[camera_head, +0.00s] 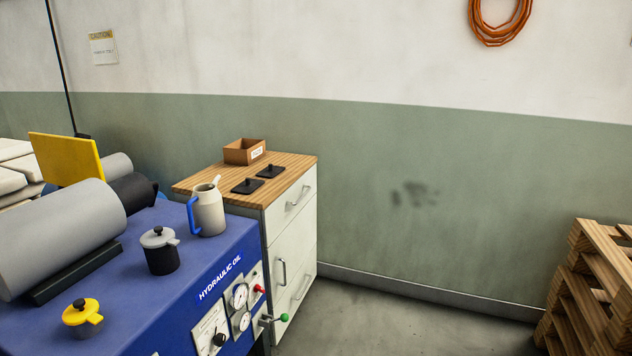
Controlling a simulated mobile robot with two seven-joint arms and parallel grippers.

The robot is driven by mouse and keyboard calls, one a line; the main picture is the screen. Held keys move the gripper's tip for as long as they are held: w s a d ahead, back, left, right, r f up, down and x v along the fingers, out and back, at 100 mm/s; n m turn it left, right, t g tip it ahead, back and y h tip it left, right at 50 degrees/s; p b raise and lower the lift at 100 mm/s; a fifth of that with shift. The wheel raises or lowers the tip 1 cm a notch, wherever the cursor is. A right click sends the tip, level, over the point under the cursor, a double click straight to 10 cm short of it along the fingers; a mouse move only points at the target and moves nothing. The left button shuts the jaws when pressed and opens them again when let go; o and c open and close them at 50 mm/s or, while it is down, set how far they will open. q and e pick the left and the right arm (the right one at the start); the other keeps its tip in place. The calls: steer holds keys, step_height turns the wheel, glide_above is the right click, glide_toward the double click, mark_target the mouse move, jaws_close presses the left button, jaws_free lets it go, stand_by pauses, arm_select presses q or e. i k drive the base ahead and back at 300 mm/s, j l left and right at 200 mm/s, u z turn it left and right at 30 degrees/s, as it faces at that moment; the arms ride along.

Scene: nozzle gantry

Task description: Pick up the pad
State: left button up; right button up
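Two black flat pads with small knobs lie on the wooden top of a white drawer cabinet (300,235). The nearer pad (246,187) is left of and in front of the farther pad (271,172). They lie close together. I cannot tell which of them the task means. Neither of my grippers is in view, and nothing of my arms shows near the pads.
A cardboard box (240,152) stands behind the pads. In front is a blue hydraulic oil unit (150,305) with a jug (208,212), a black pot (160,252), a yellow-capped filler (83,317) and a grey cylinder (60,235). Wooden pallets (590,290) stand right; floor (400,325) between is clear.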

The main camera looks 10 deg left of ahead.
mark_target(246, 187)
steer(key=i+u, duration=0.15)
steer(key=i, duration=0.25)
steer(key=i+l+u, duration=0.15)
steer(key=i, duration=0.3)
steer(key=i+l+u, duration=0.2)
steer(key=i, duration=0.2)
steer(key=i+l+u, duration=0.65)
steer(key=i, duration=0.15)
steer(key=i+j, duration=0.05)
steer(key=j, duration=0.05)
